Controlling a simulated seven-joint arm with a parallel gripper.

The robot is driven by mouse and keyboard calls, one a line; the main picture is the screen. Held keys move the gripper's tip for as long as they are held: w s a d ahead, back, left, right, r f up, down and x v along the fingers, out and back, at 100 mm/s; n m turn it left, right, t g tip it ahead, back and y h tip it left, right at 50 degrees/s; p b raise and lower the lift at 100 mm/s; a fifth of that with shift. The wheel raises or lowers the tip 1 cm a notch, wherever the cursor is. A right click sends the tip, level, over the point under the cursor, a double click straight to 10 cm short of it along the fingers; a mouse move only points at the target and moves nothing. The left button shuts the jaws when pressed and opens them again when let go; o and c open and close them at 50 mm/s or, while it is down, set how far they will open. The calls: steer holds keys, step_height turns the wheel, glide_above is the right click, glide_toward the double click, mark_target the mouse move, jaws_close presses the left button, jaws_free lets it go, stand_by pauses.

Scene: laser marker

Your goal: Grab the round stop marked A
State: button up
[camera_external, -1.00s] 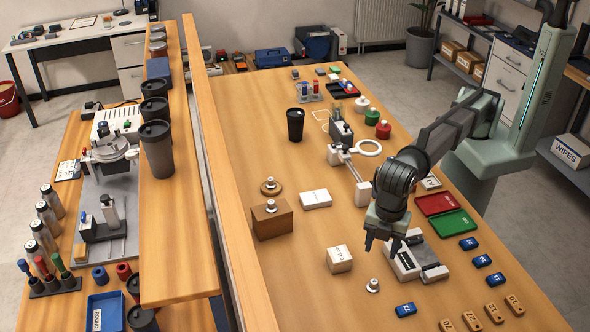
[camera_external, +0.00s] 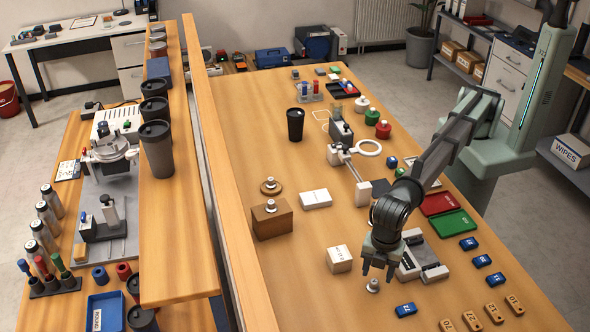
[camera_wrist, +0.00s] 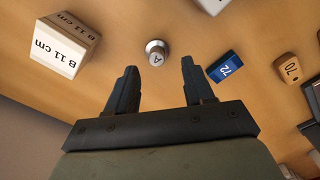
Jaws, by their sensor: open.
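The round stop marked A (camera_wrist: 156,53) is a small silver knob standing upright on the table. Its letter A shows on top in the wrist view. In the external view the stop (camera_external: 373,286) stands near the front of the table, right of a white block. My gripper (camera_wrist: 154,75) is open and empty. Its two fingers point toward the stop, which appears between and just beyond the fingertips. In the external view my gripper (camera_external: 377,273) hangs just above the stop, apart from it as far as I can tell.
A white block marked B 11 cm (camera_wrist: 65,45) stands left of the stop, also seen externally (camera_external: 339,259). A blue block marked 72 (camera_wrist: 225,67) lies close on the right, with a wooden tag marked 70 (camera_wrist: 287,67) beyond. A grey-white fixture (camera_external: 420,256) stands behind.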

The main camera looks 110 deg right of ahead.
mark_target(374, 281)
step_height(374, 281, down, 4)
steer(key=shift+w+d+f, duration=0.15)
jaws_close()
stand_by(0.5)
